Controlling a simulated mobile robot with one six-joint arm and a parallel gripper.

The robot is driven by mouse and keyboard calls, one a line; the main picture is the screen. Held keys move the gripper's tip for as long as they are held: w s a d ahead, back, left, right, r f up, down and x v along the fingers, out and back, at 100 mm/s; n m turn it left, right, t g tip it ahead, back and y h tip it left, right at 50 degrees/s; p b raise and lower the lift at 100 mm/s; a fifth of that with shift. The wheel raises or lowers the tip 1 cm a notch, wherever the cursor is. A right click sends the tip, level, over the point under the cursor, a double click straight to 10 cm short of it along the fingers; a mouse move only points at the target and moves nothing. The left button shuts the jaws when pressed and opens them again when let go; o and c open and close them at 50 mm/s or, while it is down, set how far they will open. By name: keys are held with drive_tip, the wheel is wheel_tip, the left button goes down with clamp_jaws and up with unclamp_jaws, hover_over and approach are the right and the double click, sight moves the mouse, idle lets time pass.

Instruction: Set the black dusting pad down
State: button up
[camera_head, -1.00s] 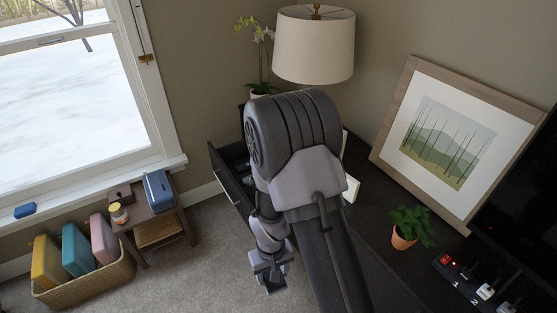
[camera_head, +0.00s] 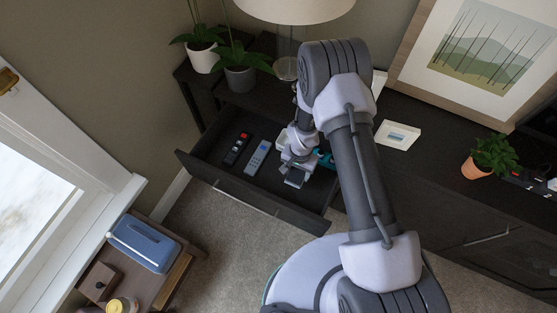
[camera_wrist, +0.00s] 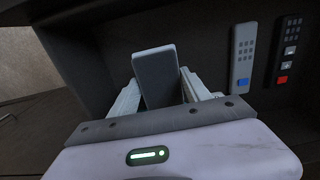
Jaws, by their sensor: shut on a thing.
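The dusting pad (camera_wrist: 158,72) is a dark grey, flat block standing up between the two pale fingers of my gripper (camera_wrist: 160,98) in the wrist view. My gripper is shut on it. In the head view my gripper (camera_head: 297,174) is over the right part of the open black drawer (camera_head: 200,168), near its front. The pad is hard to make out there. Whether the pad touches the drawer floor I cannot tell.
A grey remote (camera_head: 258,158) and a black remote with a red button (camera_head: 237,149) lie left of my gripper in the drawer. A teal thing (camera_head: 326,160) is partly hidden behind my arm. A lamp (camera_head: 286,68) and potted plants stand on the cabinet.

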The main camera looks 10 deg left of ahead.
drive_tip(key=f+b, duration=0.1)
drive_tip(key=f, duration=0.2)
drive_tip(key=f+b, duration=0.1)
drive_tip(key=f, duration=0.2)
drive_tip(key=f+b, duration=0.1)
drive_tip(key=f, duration=0.3)
drive_tip(key=shift+s+d+b, duration=0.1)
drive_tip(key=shift+d+b, duration=0.15)
drive_tip(key=shift+b, duration=0.15)
drive_tip(key=shift+f, duration=0.1)
drive_tip(key=shift+f, duration=0.15)
drive_tip(key=o, duration=1.3)
